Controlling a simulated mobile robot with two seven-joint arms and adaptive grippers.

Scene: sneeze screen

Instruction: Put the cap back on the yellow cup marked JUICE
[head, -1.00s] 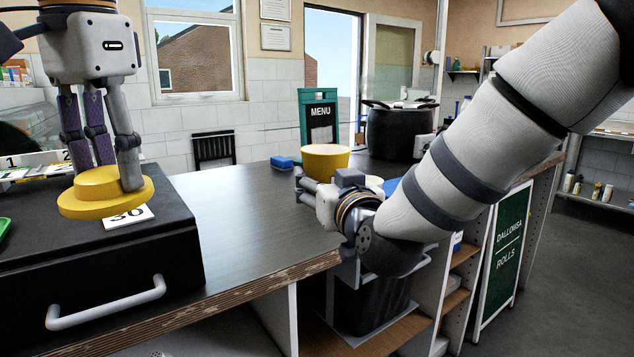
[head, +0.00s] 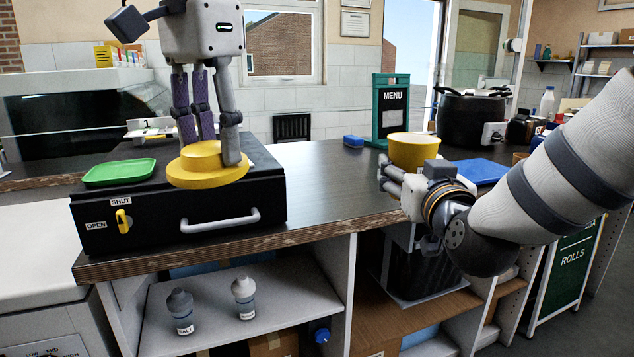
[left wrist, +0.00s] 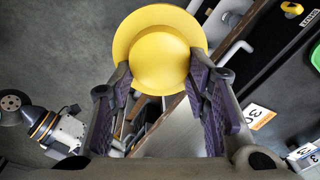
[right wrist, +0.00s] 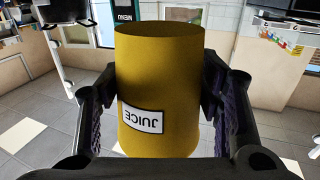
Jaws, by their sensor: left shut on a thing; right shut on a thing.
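The yellow cap (head: 208,168) is a round disc with a raised centre. The cap also fills the upper middle of the left wrist view (left wrist: 160,50), between the fingers (left wrist: 160,95). The yellow cup (head: 413,150) stands to the right in the head view, open at the top. My right gripper (head: 392,178) is shut on it from the front. In the right wrist view the cup (right wrist: 160,75) sits between both fingers, with its JUICE label facing the camera.
The black box (head: 160,205) with a white handle carries a green tray (head: 119,172). The dark counter (head: 320,180) between cap and cup is clear.

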